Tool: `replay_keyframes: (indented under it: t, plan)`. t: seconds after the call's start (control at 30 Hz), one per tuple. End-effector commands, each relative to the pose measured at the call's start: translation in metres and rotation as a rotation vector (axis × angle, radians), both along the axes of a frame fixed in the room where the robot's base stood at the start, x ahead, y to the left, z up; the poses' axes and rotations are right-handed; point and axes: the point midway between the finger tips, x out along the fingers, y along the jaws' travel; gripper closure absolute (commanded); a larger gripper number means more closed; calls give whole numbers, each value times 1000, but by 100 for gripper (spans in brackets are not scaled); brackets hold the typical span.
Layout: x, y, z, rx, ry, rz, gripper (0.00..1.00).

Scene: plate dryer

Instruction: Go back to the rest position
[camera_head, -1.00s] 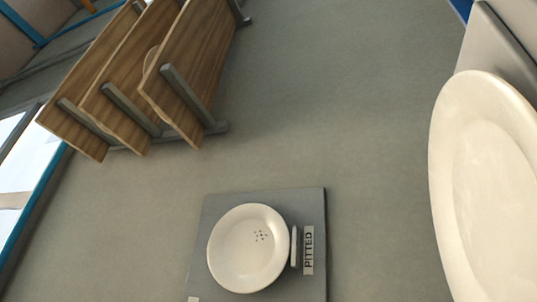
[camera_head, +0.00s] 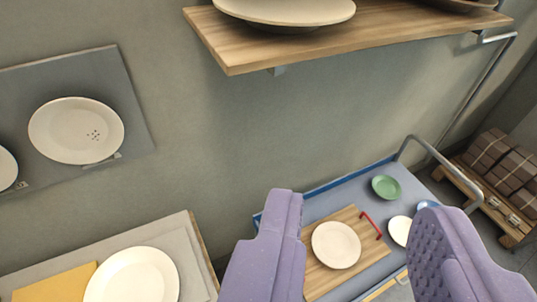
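My gripper (camera_head: 360,210) shows as two purple padded fingers at the bottom of the view. The fingers stand wide apart, and I see nothing held between them. Through the gap, a blue-grey cart (camera_head: 325,208) shows farther off, carrying a wooden board (camera_head: 312,278) with a red handle. A cream plate (camera_head: 336,245) lies on that board. A green plate (camera_head: 386,188) and a white plate (camera_head: 400,230) lie on the cart's right part. The right finger partly hides a small blue item there.
A wooden shelf (camera_head: 235,60) with a large cream plate (camera_head: 290,8) juts out above. A grey wall panel (camera_head: 135,130) bears a pitted plate (camera_head: 76,131). Lower left, a surface holds a plate (camera_head: 132,278) and yellow cloth (camera_head: 55,286). A pallet of brown bundles (camera_head: 500,165) stands right.

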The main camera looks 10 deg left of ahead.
Motion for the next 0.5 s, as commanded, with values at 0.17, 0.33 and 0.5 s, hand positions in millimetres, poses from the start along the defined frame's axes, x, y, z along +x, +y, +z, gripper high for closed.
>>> replay_keyframes:
  t: [0.17, 0.33, 0.5]
  plan:
    - [-17, -13, 29, 113, -77, -38, 60]
    - [-18, -13, 29, 116, -77, -38, 60]
    - [-17, -12, 20, 113, -75, -38, 60]
